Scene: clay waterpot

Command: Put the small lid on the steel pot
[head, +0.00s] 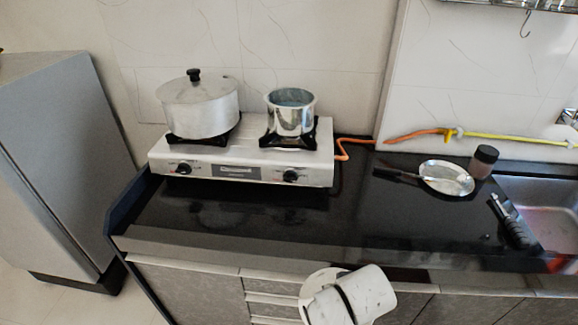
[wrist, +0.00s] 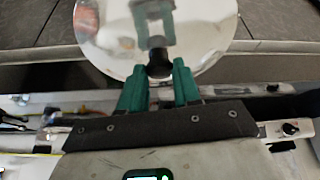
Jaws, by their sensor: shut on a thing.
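The small shiny steel pot (head: 290,117) stands upright, without a cover, on the right burner of the stove. The small lid (wrist: 106,32) is a round, mirror-like disc with a black knob (wrist: 158,64). My gripper (wrist: 158,76) has its teal fingers shut on this knob, with the disc extending beyond the fingertips. The lid is well apart from the pot.
A large lidded pot (head: 198,108) stands on the left burner of the two-burner stove (head: 240,172). A pan (head: 445,177), a brown jar (head: 484,162) and the sink (head: 545,205) are at right. The black counter (head: 330,218) before the stove is clear. A grey fridge-like cabinet (head: 55,150) stands left.

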